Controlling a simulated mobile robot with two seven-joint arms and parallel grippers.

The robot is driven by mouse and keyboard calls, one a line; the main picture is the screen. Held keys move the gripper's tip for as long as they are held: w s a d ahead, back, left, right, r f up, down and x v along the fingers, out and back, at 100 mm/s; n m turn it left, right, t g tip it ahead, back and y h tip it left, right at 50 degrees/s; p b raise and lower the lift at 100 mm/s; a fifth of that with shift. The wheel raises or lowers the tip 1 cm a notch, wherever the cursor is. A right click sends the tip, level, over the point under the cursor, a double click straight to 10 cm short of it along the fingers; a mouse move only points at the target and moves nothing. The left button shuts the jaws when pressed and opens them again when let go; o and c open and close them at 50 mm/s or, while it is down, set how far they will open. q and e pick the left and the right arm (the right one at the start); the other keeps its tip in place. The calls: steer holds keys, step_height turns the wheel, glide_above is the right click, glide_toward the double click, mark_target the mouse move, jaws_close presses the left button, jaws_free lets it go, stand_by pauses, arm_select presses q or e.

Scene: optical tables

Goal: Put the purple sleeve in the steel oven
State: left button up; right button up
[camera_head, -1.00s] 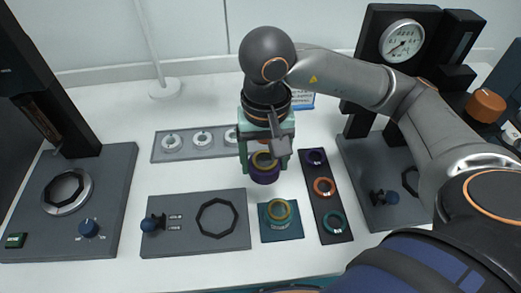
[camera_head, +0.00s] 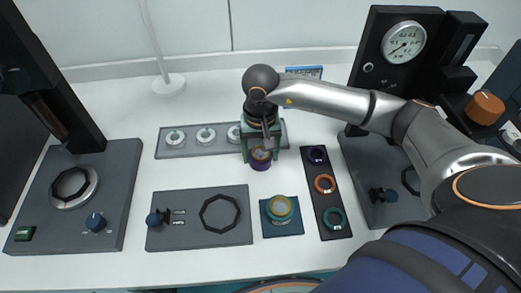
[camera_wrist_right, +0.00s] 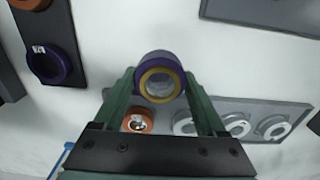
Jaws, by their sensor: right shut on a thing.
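My right gripper (camera_head: 260,151) is shut on a purple sleeve (camera_head: 261,163). The sleeve is a short purple ring with a gold ring and a pale core inside; in the right wrist view the purple sleeve (camera_wrist_right: 152,59) sits between the two green fingertips. It is in front of the grey tray, above or at the white table; its exact height is unclear. I cannot tell for sure which station is the steel oven. The left one is a dark plate (camera_head: 110,185) with a round silver seat and blue knob. My left gripper is not in view.
The grey tray (camera_head: 170,153) holds white round parts behind the gripper. A dark rack (camera_head: 321,200) holds purple, orange and teal rings. A front plate (camera_head: 175,200) has an octagonal outline. A teal pad (camera_head: 283,231) bears a ringed part. A gauge station (camera_head: 404,42) stands right.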

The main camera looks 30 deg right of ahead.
steer(key=shift+f, duration=0.15)
steer(key=o, duration=1.5)
